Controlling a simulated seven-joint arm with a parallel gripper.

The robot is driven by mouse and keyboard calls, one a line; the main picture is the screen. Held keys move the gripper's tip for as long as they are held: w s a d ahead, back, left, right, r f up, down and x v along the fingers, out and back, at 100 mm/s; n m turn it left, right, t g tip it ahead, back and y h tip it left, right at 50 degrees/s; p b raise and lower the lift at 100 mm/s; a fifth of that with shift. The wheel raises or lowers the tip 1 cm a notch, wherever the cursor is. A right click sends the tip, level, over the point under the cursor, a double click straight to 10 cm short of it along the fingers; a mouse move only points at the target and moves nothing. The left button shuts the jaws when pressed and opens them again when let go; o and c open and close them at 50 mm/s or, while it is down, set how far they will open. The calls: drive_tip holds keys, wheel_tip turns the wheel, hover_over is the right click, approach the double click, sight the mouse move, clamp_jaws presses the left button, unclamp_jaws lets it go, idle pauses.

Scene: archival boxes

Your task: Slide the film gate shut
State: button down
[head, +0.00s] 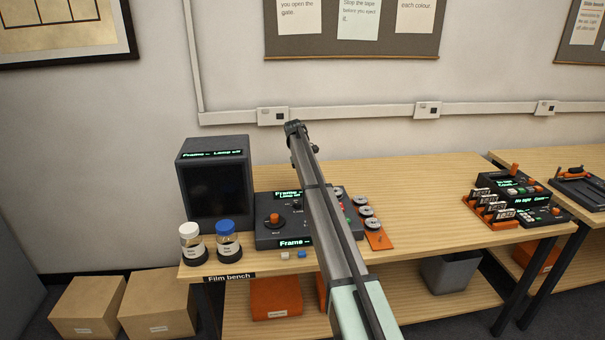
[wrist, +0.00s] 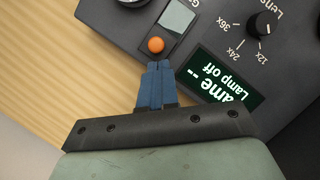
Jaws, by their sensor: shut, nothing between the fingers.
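The film gate (wrist: 178,20) shows in the wrist view as a pale grey-green plate in a dark slot on the dark film unit (wrist: 215,38). An orange round knob (wrist: 155,45) sits at the near end of the slot. My gripper (wrist: 158,66) has blue fingers, shut and empty, with the tips just beside the knob. I cannot tell whether they touch it. In the head view the film unit (head: 267,239) stands on the bench, partly hidden by my arm, and my gripper is hidden.
The wrist view shows a display (wrist: 225,82) reading "Lamp off" and a lens knob (wrist: 266,24). In the head view, a monitor (head: 214,185) and two jars, white-lidded (head: 190,236) and blue-lidded (head: 226,232), stand left. Reels (head: 366,212) lie right.

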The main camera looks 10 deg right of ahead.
drive_tip(key=shift+s+d, duration=0.15)
drive_tip(key=shift+s, duration=0.05)
drive_tip(key=s, duration=0.4)
drive_tip(key=shift+s, duration=0.35)
drive_tip(key=shift+w, duration=0.1)
drive_tip(key=shift+w+r, duration=0.1)
drive_tip(key=shift+r, duration=0.1)
drive_tip(key=v, duration=0.7)
drive_tip(key=shift+r, duration=0.1)
